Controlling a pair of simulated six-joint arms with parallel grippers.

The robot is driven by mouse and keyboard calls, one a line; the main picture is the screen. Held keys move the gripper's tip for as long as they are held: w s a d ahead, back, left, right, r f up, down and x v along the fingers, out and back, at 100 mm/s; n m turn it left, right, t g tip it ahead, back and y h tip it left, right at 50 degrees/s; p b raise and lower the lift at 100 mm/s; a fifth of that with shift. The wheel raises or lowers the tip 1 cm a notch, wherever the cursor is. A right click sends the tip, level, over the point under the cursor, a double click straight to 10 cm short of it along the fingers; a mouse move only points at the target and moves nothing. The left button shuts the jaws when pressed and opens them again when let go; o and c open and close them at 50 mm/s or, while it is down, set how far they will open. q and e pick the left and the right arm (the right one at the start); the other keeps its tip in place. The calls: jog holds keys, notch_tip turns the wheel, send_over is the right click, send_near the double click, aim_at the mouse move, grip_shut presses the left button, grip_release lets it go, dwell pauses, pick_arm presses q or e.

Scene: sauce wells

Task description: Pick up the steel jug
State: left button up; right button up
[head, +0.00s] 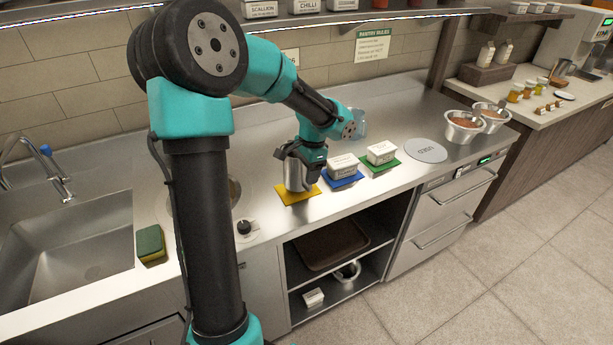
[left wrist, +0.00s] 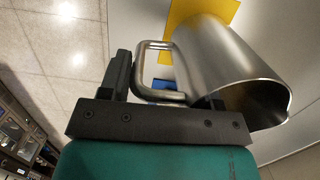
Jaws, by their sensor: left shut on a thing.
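The steel jug (head: 297,174) is at the yellow mat (head: 298,195) on the steel counter. I cannot tell whether it touches the mat. My left gripper (head: 308,152) is at the jug's upper part, shut on its handle. In the left wrist view the steel jug (left wrist: 228,70) shows its open rim toward the camera, with the handle between the fingers of my left gripper (left wrist: 165,85). The yellow mat (left wrist: 208,14) lies beyond the jug's base. My right gripper is not in view.
White labelled tubs stand on a blue mat (head: 342,180) and a green mat (head: 383,165) right of the jug. A round grey "USED" disc (head: 425,151) and two steel bowls (head: 465,126) are further right. A sponge (head: 150,243) lies by the sink (head: 70,245).

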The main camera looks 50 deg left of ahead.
pick_arm(q)
jog(key=s+d+r, duration=0.2)
jog(key=s+d, duration=0.8)
jog(key=d, duration=0.2)
jog(key=shift+s+r, duration=0.2)
jog(key=shift+s, duration=0.05)
dwell(0.4)
